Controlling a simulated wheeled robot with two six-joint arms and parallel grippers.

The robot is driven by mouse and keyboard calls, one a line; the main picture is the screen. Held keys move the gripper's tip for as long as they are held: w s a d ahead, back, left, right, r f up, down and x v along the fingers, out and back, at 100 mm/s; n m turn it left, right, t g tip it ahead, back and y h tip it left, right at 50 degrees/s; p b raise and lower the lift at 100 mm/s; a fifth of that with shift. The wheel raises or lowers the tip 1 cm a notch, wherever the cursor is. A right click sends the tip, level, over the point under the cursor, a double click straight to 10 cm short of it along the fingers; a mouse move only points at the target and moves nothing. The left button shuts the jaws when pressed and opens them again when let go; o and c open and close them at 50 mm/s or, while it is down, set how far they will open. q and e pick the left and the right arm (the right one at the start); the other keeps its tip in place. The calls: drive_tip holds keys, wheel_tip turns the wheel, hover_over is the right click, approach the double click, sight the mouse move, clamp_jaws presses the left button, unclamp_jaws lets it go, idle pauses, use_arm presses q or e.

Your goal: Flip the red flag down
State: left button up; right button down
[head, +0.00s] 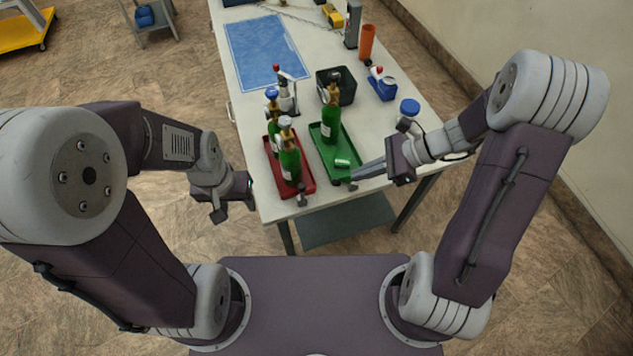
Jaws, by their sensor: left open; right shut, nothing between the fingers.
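The red tray (306,177) lies near the table's front edge and holds green cylinders (290,165). I cannot clearly make out a separate red flag; a small grey post (302,195) stands at the tray's front. The green tray (325,149) beside it holds another green cylinder (331,125) and a small green and white piece (342,162). My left gripper (234,208) is open, off the table's left side, apart from the red tray. My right gripper (355,177) is shut and empty, its tips close to the green tray's front; contact is unclear.
Behind the trays are a black bin (347,90), a white device with a red top (286,96) and a blue mat (262,50). A blue and white item (383,85), orange cup (367,42) and blue-capped container (409,108) stand on the right.

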approach(307, 193)
drive_tip(key=f, duration=0.1)
drive_tip(key=a, duration=0.4)
drive_tip(key=shift+a, duration=0.35)
drive_tip(key=shift+r, duration=0.1)
